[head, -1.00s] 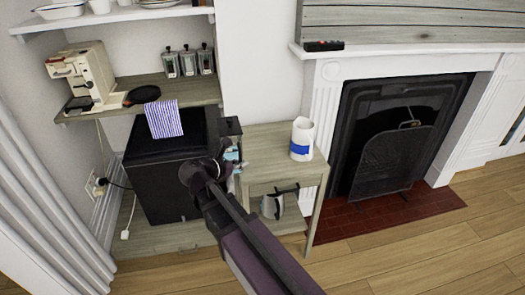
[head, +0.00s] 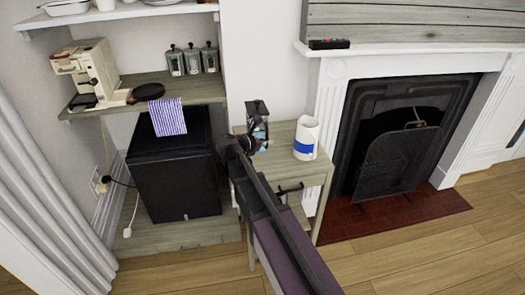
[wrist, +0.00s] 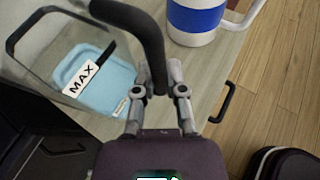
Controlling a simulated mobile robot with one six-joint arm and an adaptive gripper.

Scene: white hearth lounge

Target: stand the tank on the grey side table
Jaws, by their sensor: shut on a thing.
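The tank is a clear box with a dark lid and a black handle; in the head view (head: 257,112) it is upright at the left back of the grey side table (head: 282,143). In the wrist view the tank (wrist: 42,62) shows a light blue bottom and a white MAX label. My gripper (wrist: 160,82) is shut on its black handle. The wrist view shows the tank over the left part of the table top (wrist: 205,75). I cannot tell whether its bottom touches the top. My arm hides part of the table and the tank's lower side in the head view.
A white jug with a blue band (head: 306,138) stands on the table, right of the tank. A black cabinet (head: 175,165) is close on the left, under a shelf (head: 190,92). The fireplace (head: 400,140) is on the right. Bare table top lies between tank and jug.

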